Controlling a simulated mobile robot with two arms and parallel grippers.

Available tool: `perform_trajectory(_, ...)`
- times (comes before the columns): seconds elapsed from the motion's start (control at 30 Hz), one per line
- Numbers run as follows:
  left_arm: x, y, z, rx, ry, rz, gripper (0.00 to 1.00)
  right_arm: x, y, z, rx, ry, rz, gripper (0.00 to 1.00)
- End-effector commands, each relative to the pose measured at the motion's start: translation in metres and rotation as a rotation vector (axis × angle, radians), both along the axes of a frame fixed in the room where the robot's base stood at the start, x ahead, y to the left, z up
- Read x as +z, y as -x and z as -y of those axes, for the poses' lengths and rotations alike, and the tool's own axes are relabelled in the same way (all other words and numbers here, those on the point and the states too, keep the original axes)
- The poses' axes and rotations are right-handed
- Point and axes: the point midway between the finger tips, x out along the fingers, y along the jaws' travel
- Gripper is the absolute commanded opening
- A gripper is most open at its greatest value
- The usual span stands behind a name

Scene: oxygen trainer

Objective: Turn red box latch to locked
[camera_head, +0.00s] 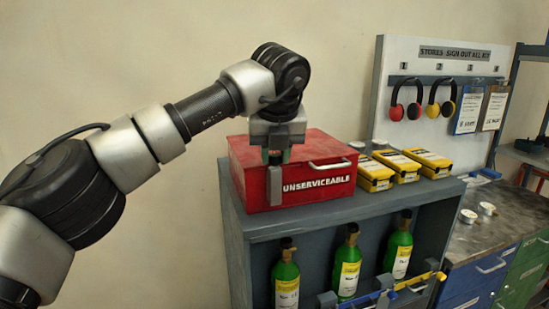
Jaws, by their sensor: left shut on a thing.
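A red box (316,193) marked "UNSERVICEABLE" sits on top of the grey cabinet, its lid down. A grey latch plate (276,187) hangs upright on the left part of its front face. My left gripper (275,158) points down over the box's front edge, right at the top of the latch. It is shut on the latch, though the fingers partly hide the contact. Whether the latch is locked cannot be told. My right gripper is not in view.
Yellow boxes (375,172) stand right of the red box. Green bottles (349,262) stand in the grey cabinet (240,225) below. Headsets (398,108) and clipboards hang on the board behind. A workbench (500,230) is at right.

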Motion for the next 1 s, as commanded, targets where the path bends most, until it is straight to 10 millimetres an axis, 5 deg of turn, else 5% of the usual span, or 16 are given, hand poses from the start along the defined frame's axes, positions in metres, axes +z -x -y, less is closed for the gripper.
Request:
perform_trajectory(0.4,0.0025,-0.0005,0.0004,0.202,0.002,0.005,0.04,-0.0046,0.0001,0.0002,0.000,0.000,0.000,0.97)
perform_trajectory(0.97,0.0026,-0.0007,0.0002,0.234,0.002,0.005,0.04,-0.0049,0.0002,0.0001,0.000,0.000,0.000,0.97)
perform_trajectory(1.0,0.0027,-0.0008,0.0002,0.233,0.003,0.005,0.29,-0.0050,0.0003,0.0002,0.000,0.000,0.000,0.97)
